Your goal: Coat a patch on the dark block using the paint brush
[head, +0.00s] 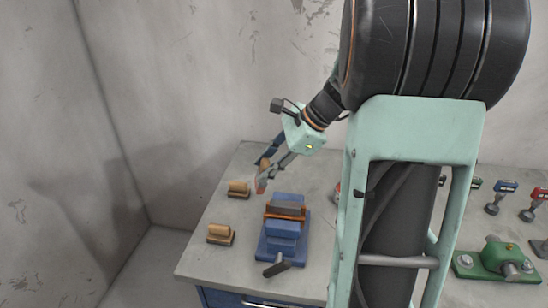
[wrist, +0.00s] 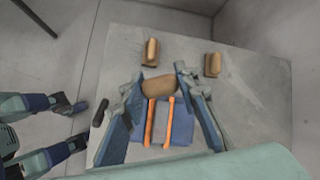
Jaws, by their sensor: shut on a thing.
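My gripper (head: 264,176) is shut on the paint brush, whose rounded tan wooden part (wrist: 158,86) shows between the fingers in the wrist view. In the head view the brush is mostly hidden by the fingers. The dark block (head: 286,209) sits in a blue vise (head: 281,228) between two orange jaw strips. The brush's bristles cannot be made out clearly.
Two tan wooden-topped pieces (head: 238,188) (head: 220,233) stand on the grey bench (head: 205,262) left of the vise. The vise's dark handle (head: 276,266) points toward the front. A green fixture (head: 494,259) and several small tools (head: 500,196) stand at the right.

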